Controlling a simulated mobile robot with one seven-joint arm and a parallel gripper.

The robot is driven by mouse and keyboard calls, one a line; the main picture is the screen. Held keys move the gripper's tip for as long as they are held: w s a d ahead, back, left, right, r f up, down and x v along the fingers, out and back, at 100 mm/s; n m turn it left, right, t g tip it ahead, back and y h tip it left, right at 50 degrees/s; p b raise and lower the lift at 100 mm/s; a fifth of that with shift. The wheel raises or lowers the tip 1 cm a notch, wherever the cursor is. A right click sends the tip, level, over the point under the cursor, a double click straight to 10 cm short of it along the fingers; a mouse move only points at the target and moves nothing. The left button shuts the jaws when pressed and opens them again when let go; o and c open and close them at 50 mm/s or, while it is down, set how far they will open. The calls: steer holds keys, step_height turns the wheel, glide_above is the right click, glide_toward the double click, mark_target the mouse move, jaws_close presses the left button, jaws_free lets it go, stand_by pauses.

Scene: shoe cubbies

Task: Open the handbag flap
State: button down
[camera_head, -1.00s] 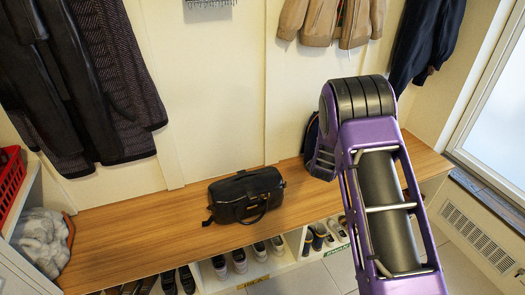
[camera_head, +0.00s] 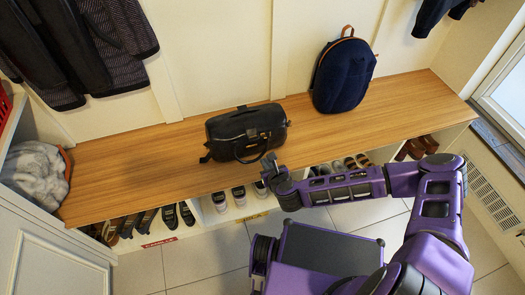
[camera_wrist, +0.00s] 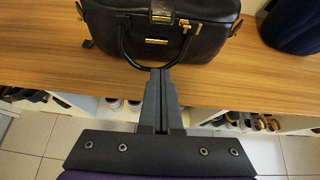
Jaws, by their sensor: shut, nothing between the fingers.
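The black handbag (camera_head: 246,130) stands on the wooden bench top in the head view, with its handle hanging at the front. In the wrist view the handbag (camera_wrist: 195,42) fills the upper middle, with a gold clasp (camera_wrist: 162,12) at its top, a gold plate and gold zip pulls on its front. My gripper (camera_head: 269,161) is just in front of the handbag's lower front. In the wrist view my gripper (camera_wrist: 161,72) is shut and empty, its fingertips pointing at the bag and overlapping the lower part of the handle loop. I cannot tell whether they touch it.
A navy backpack (camera_head: 343,75) stands on the wooden bench (camera_head: 150,165) to the right of the bag. Shoes (camera_head: 239,197) sit in cubbies below. A grey fluffy item (camera_head: 36,177) lies at the left end. Coats hang above. The bench left of the bag is clear.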

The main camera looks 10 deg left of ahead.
steer(key=b+x, duration=0.2)
steer(key=x, duration=0.8)
step_height(320, 180, up, 4)
steer(key=shift+w+a+f+p, duration=0.1)
steer(key=shift+p, duration=0.4)
steer(key=shift+r, duration=0.2)
